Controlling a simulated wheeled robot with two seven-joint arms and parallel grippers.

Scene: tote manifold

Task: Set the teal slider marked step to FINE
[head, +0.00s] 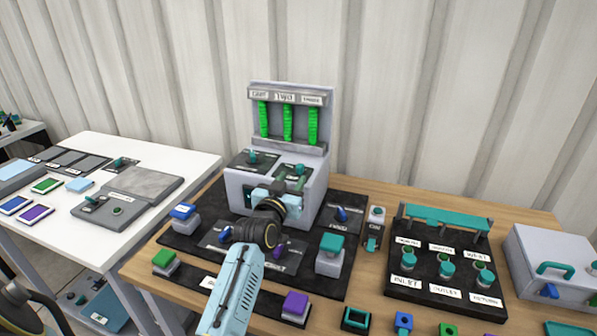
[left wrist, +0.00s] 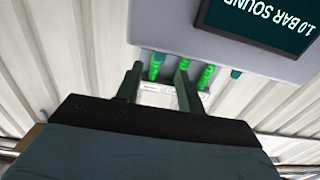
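The grey manifold unit (head: 238,190) stands at the middle of the wooden table, with two dark sloped panels on its front. A teal knob (head: 252,157) is on the left panel, and another teal piece (head: 299,169) shows on the right panel. I cannot read the panel markings, so I cannot tell which one is the step slider. My left gripper (head: 289,184) is in front of the right panel and partly covers it. In the left wrist view its two dark fingers (left wrist: 160,72) are apart, with no object visibly held between them. My right gripper is not in view.
Green gauge columns (head: 287,122) rise at the unit's back. A dark screen (left wrist: 258,22) reading "1.0 BAR SOUND" shows in the left wrist view. Green (head: 164,259), blue (head: 183,211), purple (head: 296,303) and teal (head: 331,245) buttons surround the unit. A black valve board (head: 400,281) is at right.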

